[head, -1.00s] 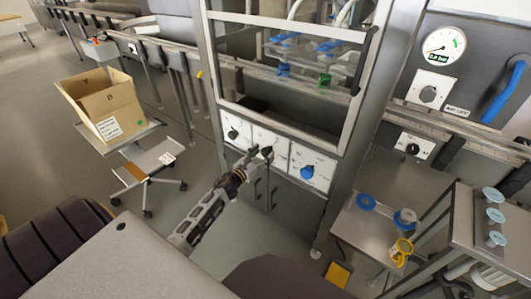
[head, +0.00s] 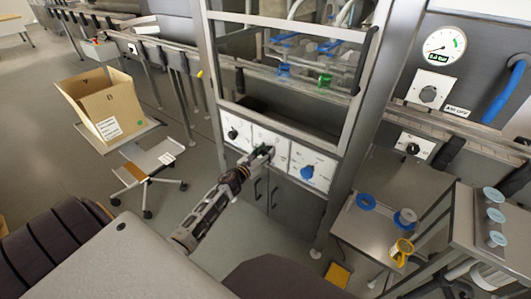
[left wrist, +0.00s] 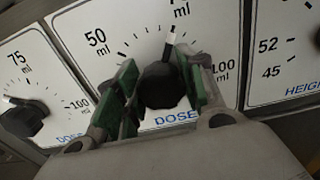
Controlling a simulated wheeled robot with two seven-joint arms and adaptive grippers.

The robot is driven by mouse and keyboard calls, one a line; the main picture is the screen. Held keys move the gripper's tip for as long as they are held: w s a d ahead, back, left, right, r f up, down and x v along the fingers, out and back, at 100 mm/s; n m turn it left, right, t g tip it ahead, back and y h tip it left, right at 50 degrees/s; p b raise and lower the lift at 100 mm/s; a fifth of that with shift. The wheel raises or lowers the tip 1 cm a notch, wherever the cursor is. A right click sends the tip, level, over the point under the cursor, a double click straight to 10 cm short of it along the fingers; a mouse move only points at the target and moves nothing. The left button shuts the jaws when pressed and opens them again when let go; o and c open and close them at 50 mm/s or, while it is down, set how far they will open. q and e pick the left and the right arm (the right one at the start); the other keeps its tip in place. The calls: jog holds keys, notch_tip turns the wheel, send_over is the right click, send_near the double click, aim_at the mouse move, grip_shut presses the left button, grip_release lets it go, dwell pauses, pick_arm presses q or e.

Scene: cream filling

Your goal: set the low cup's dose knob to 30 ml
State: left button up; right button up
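In the left wrist view, a black dose knob (left wrist: 162,86) sits on a white dial panel marked DOSE (left wrist: 88,24), with 50 ml on its left and 100 ml on its right. Its white pointer mark points up, slightly right. My left gripper (left wrist: 163,88) is open, its green-padded fingers on either side of this knob; I cannot tell whether they touch it. In the head view my left gripper (head: 262,154) is at the middle panel and hides its knob. Another dose knob (left wrist: 24,118) is on the left panel. I cannot read which belongs to the low cup. My right gripper is not in view.
The right panel has a blue knob (head: 307,172) and is marked HEIGHT in the left wrist view. A window frame (head: 290,118) is above the panels and grey cabinet doors (head: 285,203) are below. A small table (head: 360,228) with blue rings stands to the right.

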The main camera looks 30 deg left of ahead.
pick_arm(q)
jog(key=shift+c, duration=1.3)
